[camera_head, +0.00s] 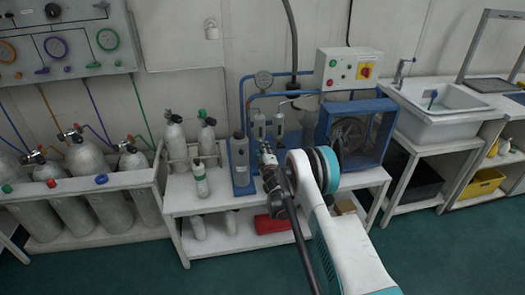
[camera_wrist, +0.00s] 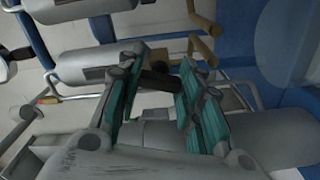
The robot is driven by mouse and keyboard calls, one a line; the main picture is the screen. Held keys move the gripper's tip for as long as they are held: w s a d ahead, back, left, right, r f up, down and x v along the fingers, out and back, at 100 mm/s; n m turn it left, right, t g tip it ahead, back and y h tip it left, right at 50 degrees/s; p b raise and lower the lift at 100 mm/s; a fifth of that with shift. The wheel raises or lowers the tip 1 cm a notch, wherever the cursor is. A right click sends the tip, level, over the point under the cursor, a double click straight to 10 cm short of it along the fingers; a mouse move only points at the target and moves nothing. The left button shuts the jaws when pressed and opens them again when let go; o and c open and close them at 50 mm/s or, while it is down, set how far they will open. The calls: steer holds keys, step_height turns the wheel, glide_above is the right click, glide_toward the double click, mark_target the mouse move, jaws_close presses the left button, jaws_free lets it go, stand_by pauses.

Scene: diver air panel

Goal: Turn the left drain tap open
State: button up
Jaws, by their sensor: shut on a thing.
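My gripper (camera_wrist: 162,70) has two teal-padded fingers closed around a small dark piece (camera_wrist: 160,82), which looks like a drain tap's handle. Most of that piece is hidden between the pads. A tan tap with a cross-piece (camera_wrist: 203,28) shows above and right of the fingers in the wrist view, free of them. Grey filter housings (camera_wrist: 88,66) lie left of the fingers there. In the head view my gripper (camera_head: 265,156) is just below the left filter housing (camera_head: 259,127); the right housing (camera_head: 279,124) stands beside it. My arm hides the tap in the head view.
A grey cylinder (camera_head: 239,152) stands close left of my gripper. The blue-framed fan unit (camera_head: 357,137) is to the right, behind my arm. The bench (camera_head: 205,208) holds small bottles at left.

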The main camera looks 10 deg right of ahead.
steer(key=shift+a+n, duration=0.1)
steer(key=shift+n, duration=0.9)
steer(key=o, duration=1.1)
steer(key=shift+s, duration=3.8)
